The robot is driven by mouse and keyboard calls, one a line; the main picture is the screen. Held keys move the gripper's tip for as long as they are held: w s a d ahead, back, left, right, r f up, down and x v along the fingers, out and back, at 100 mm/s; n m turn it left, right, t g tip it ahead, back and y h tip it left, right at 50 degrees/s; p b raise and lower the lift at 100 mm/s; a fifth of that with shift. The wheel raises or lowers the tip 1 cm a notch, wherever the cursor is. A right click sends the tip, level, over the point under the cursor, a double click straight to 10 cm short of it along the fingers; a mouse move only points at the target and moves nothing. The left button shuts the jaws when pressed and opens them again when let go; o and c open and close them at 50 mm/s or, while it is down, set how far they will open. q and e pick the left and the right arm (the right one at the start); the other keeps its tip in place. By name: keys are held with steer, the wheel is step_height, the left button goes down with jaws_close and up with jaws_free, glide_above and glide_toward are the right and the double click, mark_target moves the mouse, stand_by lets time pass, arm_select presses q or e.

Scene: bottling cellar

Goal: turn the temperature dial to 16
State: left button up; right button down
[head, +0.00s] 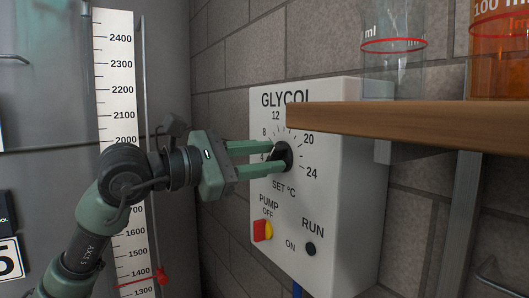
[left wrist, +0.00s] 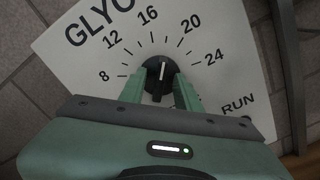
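The temperature dial (head: 284,156) is a round black knob on the white GLYCOL panel (head: 345,190), marked SET °C. In the head view the shelf hides the 16 mark. My right gripper is not in view.
A wooden shelf (head: 420,118) juts out just above and right of the dial, carrying a clear beaker (head: 393,62) and an amber one (head: 499,60). Below the dial are a red and yellow pump switch (head: 262,231) and a black RUN knob (head: 310,249). A tall scale (head: 117,70) stands at left.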

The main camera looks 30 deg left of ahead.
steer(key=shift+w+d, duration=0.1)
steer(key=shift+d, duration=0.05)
arm_select(q)
jaws_close()
steer(key=shift+n+b, duration=0.35)
steer(key=shift+n, duration=0.45)
steer(key=shift+r+n, duration=0.1)
steer(key=shift+n, duration=1.1)
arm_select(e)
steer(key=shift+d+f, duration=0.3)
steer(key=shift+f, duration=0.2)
arm_select(q)
jaws_free()
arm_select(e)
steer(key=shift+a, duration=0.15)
